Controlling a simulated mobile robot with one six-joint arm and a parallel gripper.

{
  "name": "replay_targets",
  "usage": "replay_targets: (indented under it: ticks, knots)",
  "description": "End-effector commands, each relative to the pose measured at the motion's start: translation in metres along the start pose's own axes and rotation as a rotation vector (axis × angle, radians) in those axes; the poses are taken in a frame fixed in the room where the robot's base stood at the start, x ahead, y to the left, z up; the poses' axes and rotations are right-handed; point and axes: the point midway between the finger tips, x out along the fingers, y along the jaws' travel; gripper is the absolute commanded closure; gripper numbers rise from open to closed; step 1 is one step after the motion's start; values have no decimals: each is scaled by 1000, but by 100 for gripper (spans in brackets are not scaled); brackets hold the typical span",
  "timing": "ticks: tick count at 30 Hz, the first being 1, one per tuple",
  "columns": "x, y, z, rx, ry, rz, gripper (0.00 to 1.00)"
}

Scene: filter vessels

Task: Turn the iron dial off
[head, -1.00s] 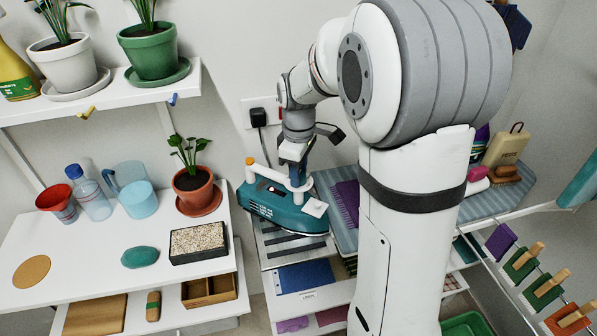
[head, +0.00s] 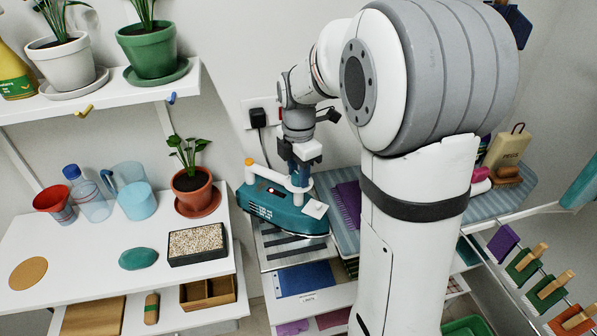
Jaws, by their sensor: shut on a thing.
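The iron (head: 275,215) is teal with a white handle (head: 268,176) and an orange knob at the handle's left end. It stands on a grey slatted rest at the middle of the frame, and a small red spot shows on its top. My gripper (head: 301,178) points down at the right end of the handle. Its dark blue fingers are shut at the top of the iron, where the dial appears to be. The fingers hide the dial, so its setting cannot be read.
A wall socket with a black plug (head: 258,118) is behind the iron. A potted plant (head: 195,190) and a box of pebbles (head: 197,243) stand close by on the left shelf. A striped ironing board (head: 345,235) lies to the right. My arm blocks much of the right side.

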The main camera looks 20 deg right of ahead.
Motion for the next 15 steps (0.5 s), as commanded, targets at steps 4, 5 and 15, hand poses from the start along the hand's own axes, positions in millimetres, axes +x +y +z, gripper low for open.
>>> replay_targets:
  ticks: [4,5,15]
  knots:
    - [-1,1,0,-132,-1,4,90]
    - [-1,1,0,-157,-1,4,90]
    - [-1,1,0,-382,-1,3,90]
